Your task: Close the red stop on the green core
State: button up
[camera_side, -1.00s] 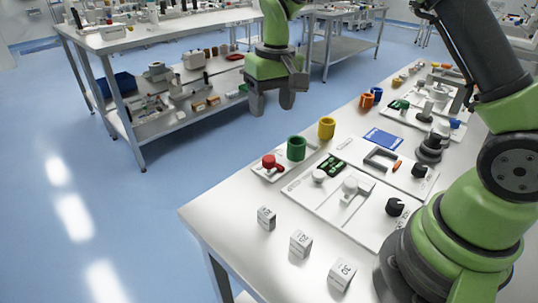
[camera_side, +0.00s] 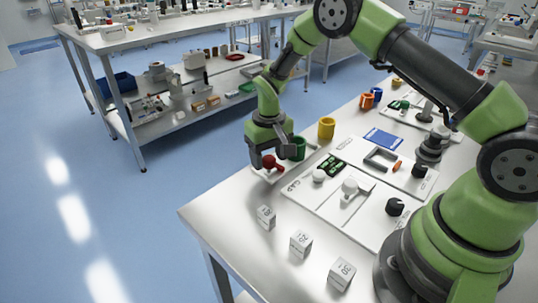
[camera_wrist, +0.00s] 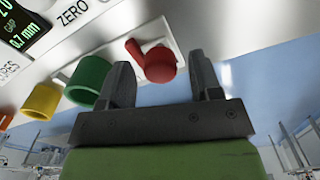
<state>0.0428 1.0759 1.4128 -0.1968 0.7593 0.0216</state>
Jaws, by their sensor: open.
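The red stop (camera_side: 269,162), a round red knob with a short lever, is on a small white plate at the bench's far left corner. In the wrist view the red stop (camera_wrist: 160,66) shows between my finger tips, its lever pointing up and left. The green core (camera_side: 299,148), a green cylinder, stands beside it, partly behind my gripper; it also shows in the wrist view (camera_wrist: 88,80). My gripper (camera_side: 262,160) is open, pointing down at the red stop, with a finger on either side in the wrist view (camera_wrist: 160,75). I cannot tell whether they touch it.
A yellow cylinder (camera_side: 326,128) stands to the right of the green core. A white panel (camera_side: 325,203) with a small display and knobs lies nearer. Several white labelled cubes (camera_side: 301,243) sit along the front edge. Bare bench lies around the cubes.

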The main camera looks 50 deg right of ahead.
jog(key=shift+c, duration=0.2)
jog(key=c, duration=0.7)
jog(key=shift+d, duration=1.85)
jog(key=o, duration=0.7)
jog(key=shift+o, duration=0.2)
